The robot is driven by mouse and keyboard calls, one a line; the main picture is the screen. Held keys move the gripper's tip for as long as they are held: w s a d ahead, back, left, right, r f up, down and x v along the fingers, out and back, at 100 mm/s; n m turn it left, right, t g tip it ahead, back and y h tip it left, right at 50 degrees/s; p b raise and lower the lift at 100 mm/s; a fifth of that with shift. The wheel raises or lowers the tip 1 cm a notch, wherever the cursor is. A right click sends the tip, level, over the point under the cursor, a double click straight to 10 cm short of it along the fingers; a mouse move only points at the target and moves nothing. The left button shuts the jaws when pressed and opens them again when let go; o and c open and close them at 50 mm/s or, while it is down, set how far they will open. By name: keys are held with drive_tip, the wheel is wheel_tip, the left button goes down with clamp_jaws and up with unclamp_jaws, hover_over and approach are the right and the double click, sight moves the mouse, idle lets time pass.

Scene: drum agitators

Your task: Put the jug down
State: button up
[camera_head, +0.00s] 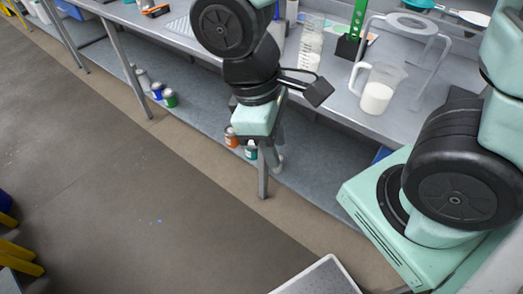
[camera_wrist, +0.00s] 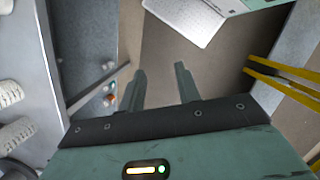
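A clear jug (camera_head: 378,90) with white contents stands upright on the grey bench (camera_head: 338,100), near its front edge, with its handle to the left. My gripper (camera_head: 262,152) hangs in front of the bench, to the left of the jug and lower, apart from it. In the wrist view my gripper (camera_wrist: 159,74) has its two fingers spread with nothing between them, over the floor. The jug cannot be made out in the wrist view.
A tall clear measuring vessel (camera_head: 311,45) stands left of the jug. A pale stand with a ring (camera_head: 412,22) rises around or behind the jug. Small bottles (camera_head: 170,98) sit on the lower shelf. Yellow legs (camera_wrist: 285,80) show at right in the wrist view. The floor (camera_head: 120,190) is largely clear.

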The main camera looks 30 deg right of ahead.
drive_tip(key=s+a+y, duration=0.1)
drive_tip(key=a+r+m+t+y, duration=0.1)
drive_tip(key=s+a+r, duration=0.1)
drive_tip(key=a, duration=0.1)
drive_tip(key=shift+s+t+y, duration=0.35)
drive_tip(key=shift+t+y, duration=0.05)
drive_tip(key=o, duration=0.3)
drive_tip(key=shift+o, duration=0.2)
